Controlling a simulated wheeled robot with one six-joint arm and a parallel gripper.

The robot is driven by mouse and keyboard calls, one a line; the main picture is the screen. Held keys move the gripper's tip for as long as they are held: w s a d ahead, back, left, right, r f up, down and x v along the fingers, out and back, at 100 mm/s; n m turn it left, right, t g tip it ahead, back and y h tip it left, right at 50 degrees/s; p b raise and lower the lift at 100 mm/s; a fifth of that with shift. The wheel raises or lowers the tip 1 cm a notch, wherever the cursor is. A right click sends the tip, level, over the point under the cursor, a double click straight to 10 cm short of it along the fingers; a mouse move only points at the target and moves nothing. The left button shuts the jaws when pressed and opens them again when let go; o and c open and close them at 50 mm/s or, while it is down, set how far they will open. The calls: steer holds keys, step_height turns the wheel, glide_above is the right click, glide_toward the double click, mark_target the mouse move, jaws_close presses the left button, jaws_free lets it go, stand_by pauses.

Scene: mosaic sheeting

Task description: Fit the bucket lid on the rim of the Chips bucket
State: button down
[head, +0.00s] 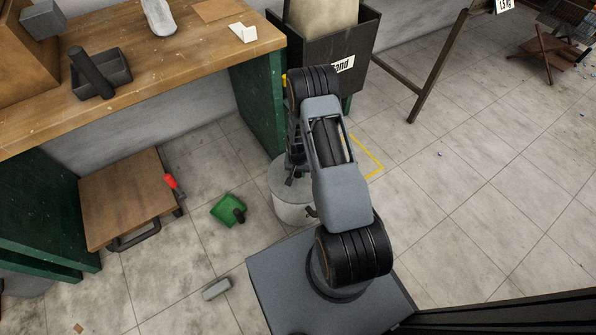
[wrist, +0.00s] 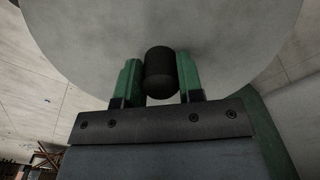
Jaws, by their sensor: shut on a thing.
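The bucket lid (wrist: 75,45) is a pale grey disc with a dark cylindrical knob (wrist: 161,75), filling the top of the wrist view. My gripper (wrist: 159,68) has green fingers, one on each side of the knob, shut on it. In the head view the lid (head: 279,180) shows as a grey round top left of my arm. The light bucket wall (head: 292,213) shows just below it. The lid lies over the bucket, but I cannot tell whether it touches the rim or sits level. My arm hides the right part of both, and no Chips label can be read.
A dark bin (head: 335,62) with a partly hidden label stands behind my arm. The wooden workbench (head: 150,75) is at upper left. A wooden stool (head: 125,195), a green dustpan (head: 228,208) and a grey block (head: 216,289) are on the left floor. The right floor is mostly clear.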

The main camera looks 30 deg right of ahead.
steer(key=shift+f+b, duration=0.45)
steer(key=shift+f, duration=0.15)
steer(key=c, duration=0.7)
jaws_free()
step_height(320, 180, up, 14)
steer(key=p, duration=0.5)
step_height(320, 180, up, 18)
steer(key=a+r+n+t+p, duration=0.1)
steer(key=a+n+p, duration=0.1)
steer(key=p, duration=0.6)
steer(key=s+a+r+n+t+p, duration=0.1)
steer(key=s+r+p, duration=0.4)
steer(key=r, duration=0.8)
steer(key=s+a+r+n+p, duration=0.2)
steer(key=s+a+r+p, duration=0.2)
steer(key=r, duration=0.9)
steer(key=s+a+r+n+t+p, duration=0.1)
steer(key=s+a+r+p, duration=0.1)
steer(key=s+r+p, duration=0.4)
steer(key=shift+s+a+r+n+t+p, duration=0.1)
steer(key=shift+s+r+n+t+p, duration=0.1)
steer(key=shift+r+p, duration=1.25)
steer(key=shift+s+a+r+n+t+p, duration=0.15)
steer(key=shift+r+p, duration=0.5)
steer(key=shift+r, duration=1.6)
